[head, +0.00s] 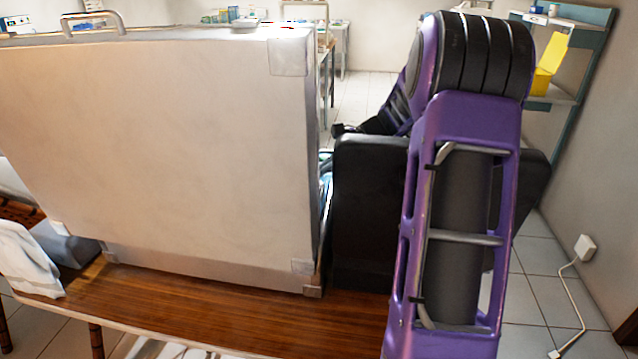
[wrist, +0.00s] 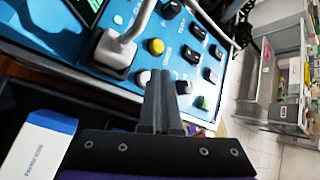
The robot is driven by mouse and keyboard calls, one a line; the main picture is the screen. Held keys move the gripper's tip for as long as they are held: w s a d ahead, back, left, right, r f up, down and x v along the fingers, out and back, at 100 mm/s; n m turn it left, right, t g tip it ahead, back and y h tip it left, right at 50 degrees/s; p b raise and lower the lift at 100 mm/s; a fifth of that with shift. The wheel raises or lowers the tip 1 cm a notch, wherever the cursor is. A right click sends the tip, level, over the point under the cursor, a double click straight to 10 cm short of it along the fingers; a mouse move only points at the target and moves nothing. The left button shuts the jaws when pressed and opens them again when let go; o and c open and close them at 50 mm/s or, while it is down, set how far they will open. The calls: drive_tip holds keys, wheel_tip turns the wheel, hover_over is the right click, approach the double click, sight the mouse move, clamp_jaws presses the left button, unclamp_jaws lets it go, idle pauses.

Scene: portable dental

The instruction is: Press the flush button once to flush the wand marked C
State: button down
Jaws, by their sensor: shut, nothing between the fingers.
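In the wrist view a blue control panel (wrist: 75,44) carries several black knobs, a round yellow button (wrist: 156,46), a white button (wrist: 203,102) and a small green button (wrist: 118,19). The labels are too small to read, so I cannot tell which control is the flush button. A grey-white block with a tube (wrist: 115,48) is on the panel, left of the yellow button. My gripper (wrist: 161,73) is shut and empty, its tips just below the yellow button in the picture; contact cannot be told. No wand marked C can be made out. The head view hides my gripper.
In the head view a large white case (head: 170,150) stands on a wooden table (head: 200,305) and blocks the panel from sight. A white cloth (head: 25,262) lies at the left. A white-and-blue box (wrist: 38,145) is at lower left in the wrist view.

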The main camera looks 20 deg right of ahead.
drive_tip(key=shift+f, duration=0.45)
drive_tip(key=shift+f, duration=0.45)
idle(0.7)
drive_tip(key=shift+r+p, duration=0.75)
drive_tip(key=shift+r, duration=0.15)
drive_tip(key=shift+r, duration=0.1)
drive_tip(key=shift+w+d+r+p, duration=0.1)
drive_tip(key=shift+r+p, duration=1.95)
drive_tip(key=shift+r, duration=0.35)
